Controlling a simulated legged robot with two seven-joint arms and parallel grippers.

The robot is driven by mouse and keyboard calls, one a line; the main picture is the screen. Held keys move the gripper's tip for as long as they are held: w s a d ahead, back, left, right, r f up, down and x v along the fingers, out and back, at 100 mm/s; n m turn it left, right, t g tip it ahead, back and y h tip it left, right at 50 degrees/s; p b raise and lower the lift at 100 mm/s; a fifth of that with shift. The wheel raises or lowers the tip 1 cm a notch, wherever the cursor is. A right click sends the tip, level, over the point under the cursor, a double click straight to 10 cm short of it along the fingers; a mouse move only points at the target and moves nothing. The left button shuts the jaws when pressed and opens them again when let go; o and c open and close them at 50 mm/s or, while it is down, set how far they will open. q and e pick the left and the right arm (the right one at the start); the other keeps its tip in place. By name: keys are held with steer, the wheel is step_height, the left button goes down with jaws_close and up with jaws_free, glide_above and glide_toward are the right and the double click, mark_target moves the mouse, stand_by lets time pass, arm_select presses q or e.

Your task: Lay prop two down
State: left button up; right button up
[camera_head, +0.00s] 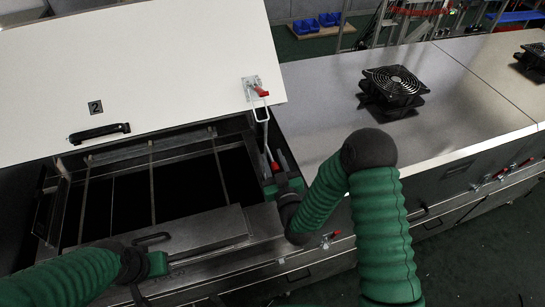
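The white lid marked 2 (185,70) stands raised over an open dark bay. A thin metal rod (266,133), which looks like prop two, runs down from near the lid's right corner, with a red piece (275,167) at its lower end. My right gripper (276,160) is at that red piece, at the bay's right edge. Its fingers are small and dark, so whether they are closed on the rod cannot be told. My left gripper (178,259) is low at the bay's front edge, near a dark handle (151,238); its fingers are unclear.
A red-handled latch (257,91) with a wire loop hangs on the lid's right corner. A black lid handle (99,133) is at its lower left. A closed grey cover with a black fan (393,88) lies to the right. Blue bins (306,26) stand behind.

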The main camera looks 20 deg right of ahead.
steer(key=shift+a, duration=0.15)
steer(key=c, duration=0.5)
steer(key=shift+w+f, duration=0.1)
steer(key=shift+w, duration=0.05)
jaws_close()
